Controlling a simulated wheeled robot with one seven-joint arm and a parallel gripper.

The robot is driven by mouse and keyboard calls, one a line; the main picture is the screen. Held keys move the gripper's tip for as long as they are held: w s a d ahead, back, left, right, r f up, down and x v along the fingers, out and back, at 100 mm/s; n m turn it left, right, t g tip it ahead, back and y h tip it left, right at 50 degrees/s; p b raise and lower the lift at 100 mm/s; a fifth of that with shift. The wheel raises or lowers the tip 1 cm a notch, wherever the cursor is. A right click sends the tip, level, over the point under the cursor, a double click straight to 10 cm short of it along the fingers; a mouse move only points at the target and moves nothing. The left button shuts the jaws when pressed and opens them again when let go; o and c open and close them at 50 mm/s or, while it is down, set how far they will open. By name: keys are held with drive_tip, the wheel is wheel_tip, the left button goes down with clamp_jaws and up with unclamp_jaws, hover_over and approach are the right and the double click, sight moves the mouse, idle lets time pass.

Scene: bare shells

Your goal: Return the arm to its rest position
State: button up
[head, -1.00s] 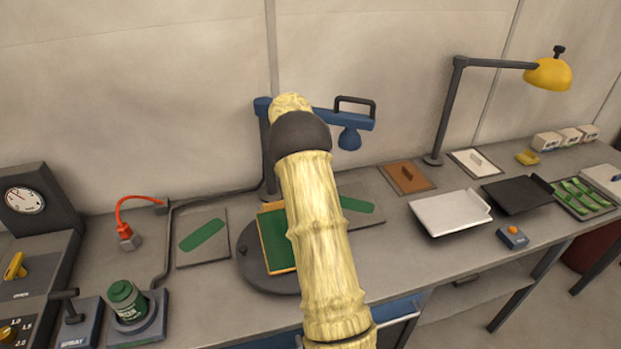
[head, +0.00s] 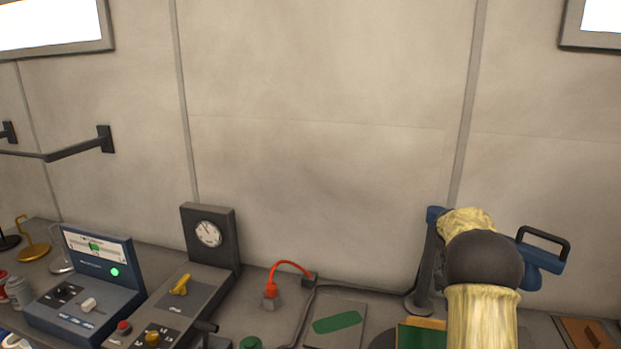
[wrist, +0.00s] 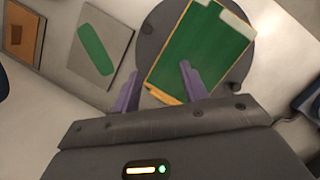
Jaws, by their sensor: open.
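My gripper (wrist: 156,90) shows in the wrist view with its two purple fingers apart and nothing between them. It hangs above a round dark turntable (wrist: 150,42) that bears a green board with an orange edge (wrist: 205,50). How high the fingers are above the board I cannot tell. In the head view my yellow arm stands at the lower right and hides most of the green board (head: 420,335); the fingers are out of sight there.
A blue stand with a lamp-like head (head: 540,265) rises beside my arm. A plate with a green patch (head: 336,323), an orange cable (head: 290,264), a gauge box (head: 208,232) and a blue control console (head: 85,290) stand along the bench.

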drive_tip(key=s+a+f+m+t+y, duration=0.1)
drive_tip(key=s+a+m+t, duration=0.4)
drive_tip(key=s+a, duration=1.6)
drive_tip(key=shift+a+f+t+y, duration=0.15)
drive_tip(key=shift+a+t+y, duration=0.25)
drive_tip(key=shift+a, duration=0.65)
drive_tip(key=shift+c, duration=0.8)
